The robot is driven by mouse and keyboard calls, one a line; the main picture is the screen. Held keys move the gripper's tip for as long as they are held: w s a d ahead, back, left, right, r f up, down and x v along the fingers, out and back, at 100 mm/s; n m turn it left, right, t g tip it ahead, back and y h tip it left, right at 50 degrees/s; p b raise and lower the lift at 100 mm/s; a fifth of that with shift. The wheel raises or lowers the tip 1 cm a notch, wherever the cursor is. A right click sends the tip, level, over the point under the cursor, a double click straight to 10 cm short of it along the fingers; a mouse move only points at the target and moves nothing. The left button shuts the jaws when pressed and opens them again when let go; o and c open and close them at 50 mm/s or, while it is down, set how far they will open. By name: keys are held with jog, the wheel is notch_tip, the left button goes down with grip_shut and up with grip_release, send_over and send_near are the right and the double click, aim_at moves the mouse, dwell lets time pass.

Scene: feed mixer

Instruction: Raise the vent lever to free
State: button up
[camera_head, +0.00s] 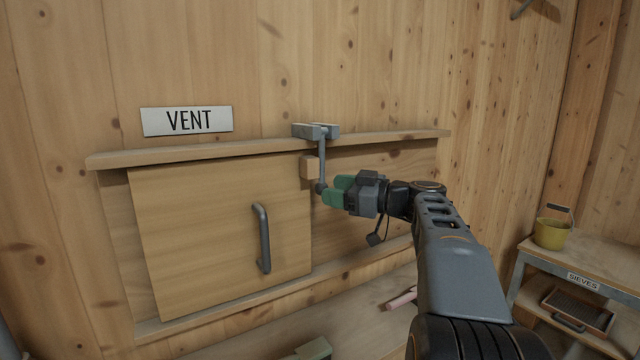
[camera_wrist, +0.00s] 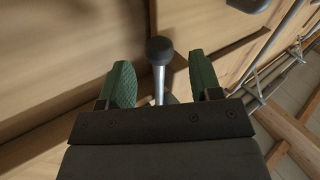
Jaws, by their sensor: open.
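The vent lever (camera_head: 322,160) is a thin grey rod that hangs down from a grey bracket (camera_head: 316,131) on the wooden rail. A dark round knob (camera_head: 321,187) forms its lower end. My gripper (camera_head: 333,191) is at the knob, its green fingers reaching in from the right. In the wrist view the gripper (camera_wrist: 160,78) is open, with one finger on each side of the lever. The knob (camera_wrist: 159,50) and rod lie between the fingers, with gaps on both sides. A white VENT sign (camera_head: 187,121) is on the wall, up and left of the lever.
A wooden vent panel (camera_head: 205,225) with a dark upright handle (camera_head: 262,238) is left of the lever. A small wooden block (camera_head: 309,167) sits beside the rod. A SIEVES bench (camera_head: 583,281) with a yellow bucket (camera_head: 552,232) stands at right.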

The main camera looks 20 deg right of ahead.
jog(key=shift+p+x, duration=0.4)
jog(key=shift+x, duration=1.6)
jog(key=shift+c, duration=0.2)
grip_shut()
